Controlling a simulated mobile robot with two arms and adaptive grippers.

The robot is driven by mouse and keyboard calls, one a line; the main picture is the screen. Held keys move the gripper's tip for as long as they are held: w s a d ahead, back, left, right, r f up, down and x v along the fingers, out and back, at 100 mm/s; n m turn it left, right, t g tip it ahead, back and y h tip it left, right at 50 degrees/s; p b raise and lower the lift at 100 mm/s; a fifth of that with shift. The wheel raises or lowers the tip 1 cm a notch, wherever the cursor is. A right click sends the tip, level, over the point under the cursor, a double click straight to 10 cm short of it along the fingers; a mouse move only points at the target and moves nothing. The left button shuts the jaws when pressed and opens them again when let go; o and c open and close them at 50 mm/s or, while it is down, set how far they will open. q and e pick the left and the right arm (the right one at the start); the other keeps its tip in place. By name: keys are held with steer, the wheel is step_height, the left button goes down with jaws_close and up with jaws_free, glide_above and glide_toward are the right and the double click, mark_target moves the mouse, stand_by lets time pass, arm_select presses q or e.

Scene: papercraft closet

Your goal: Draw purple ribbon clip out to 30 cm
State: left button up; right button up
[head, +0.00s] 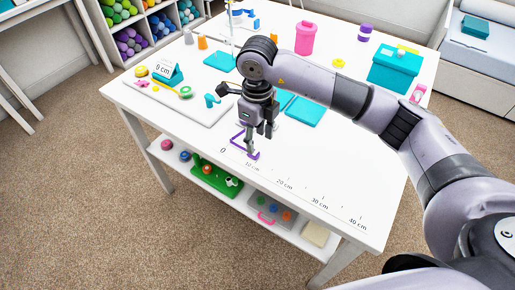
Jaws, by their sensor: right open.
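The purple ribbon clip (252,156) lies on the white table (330,160) near the front edge, by the 10 cm mark of a printed scale. A thin purple outline runs from it back toward the 0 mark. My right gripper (259,143) points down just above and behind the clip, with its fingers apart. One fingertip is at or very near the purple piece; I cannot tell whether they touch. The gripper hides part of the ribbon. The scale (318,201) runs along the front edge from 0 to 40 cm. My left gripper is out of view.
Teal mats (305,111), a pink jar (305,38) and a teal box (395,68) stand behind. The front right of the table is clear. A lower shelf holds trays.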

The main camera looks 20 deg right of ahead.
mark_target(258, 154)
steer(key=shift+f, duration=3.1)
steer(key=shift+c, duration=0.6)
jaws_close()
steer(key=shift+r, duration=0.25)
